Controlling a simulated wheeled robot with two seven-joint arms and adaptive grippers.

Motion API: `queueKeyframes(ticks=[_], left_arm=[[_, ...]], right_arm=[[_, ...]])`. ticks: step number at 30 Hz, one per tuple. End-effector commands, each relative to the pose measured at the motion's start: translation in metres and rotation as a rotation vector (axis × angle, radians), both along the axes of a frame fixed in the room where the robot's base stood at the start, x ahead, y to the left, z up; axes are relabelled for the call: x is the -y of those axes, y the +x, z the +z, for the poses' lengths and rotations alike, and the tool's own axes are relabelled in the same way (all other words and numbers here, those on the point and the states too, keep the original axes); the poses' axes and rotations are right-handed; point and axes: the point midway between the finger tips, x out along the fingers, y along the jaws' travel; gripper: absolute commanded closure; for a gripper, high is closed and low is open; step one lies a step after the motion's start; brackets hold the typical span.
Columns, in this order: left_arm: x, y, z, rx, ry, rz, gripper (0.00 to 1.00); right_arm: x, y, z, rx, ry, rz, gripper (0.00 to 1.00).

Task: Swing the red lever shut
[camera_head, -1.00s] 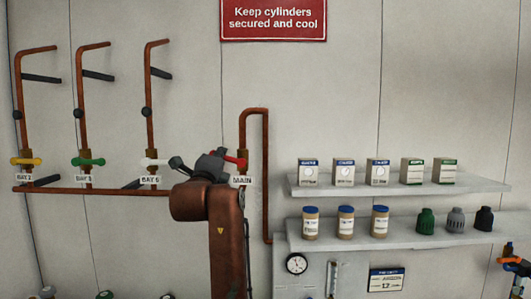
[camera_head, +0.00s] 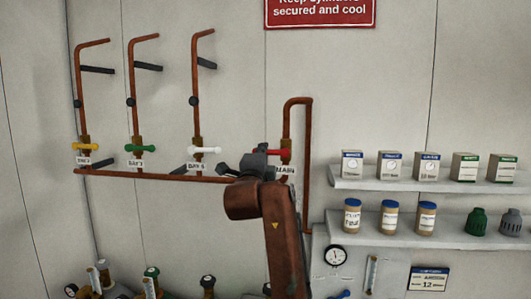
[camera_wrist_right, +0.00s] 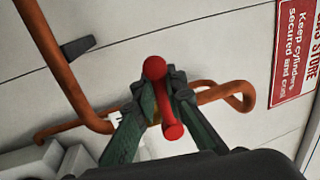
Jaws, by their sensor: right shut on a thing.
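The red lever (camera_head: 279,152) sits on the upright copper pipe above the MAIN label (camera_head: 285,170). It lies about level in the head view, with its left part hidden by my right gripper (camera_head: 262,152). In the right wrist view the red lever (camera_wrist_right: 162,98) runs between the two green fingers of my right gripper (camera_wrist_right: 160,92), its round red knob towards the top. The fingers are closed on it from both sides. My left gripper is in neither view.
Yellow (camera_head: 85,147), green (camera_head: 139,148) and white (camera_head: 204,150) levers stand on pipes to the left. A horizontal copper pipe (camera_head: 150,176) runs below them. Shelves with boxes and jars (camera_head: 390,185) are on the right. Several cylinder tops (camera_head: 152,272) stand low at left.

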Motion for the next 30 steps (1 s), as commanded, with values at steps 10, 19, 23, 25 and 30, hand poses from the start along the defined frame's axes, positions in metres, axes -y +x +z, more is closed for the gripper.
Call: queueKeyframes(ticks=[10,19,23,25,30], left_arm=[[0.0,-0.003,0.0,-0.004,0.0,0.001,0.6],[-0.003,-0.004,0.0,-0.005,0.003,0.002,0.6],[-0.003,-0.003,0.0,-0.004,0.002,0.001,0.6],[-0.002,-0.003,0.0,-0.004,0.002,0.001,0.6],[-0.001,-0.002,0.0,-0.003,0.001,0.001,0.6]], right_arm=[[0.0,0.0,-0.001,-0.001,-0.001,0.0,0.72],[0.001,-0.001,-0.001,-0.001,0.001,-0.002,0.71],[0.0,-0.007,-0.002,-0.001,0.001,-0.002,0.71],[-0.003,-0.016,-0.004,0.0,0.0,-0.001,0.71],[-0.009,-0.046,-0.01,0.001,0.002,0.0,0.71]])
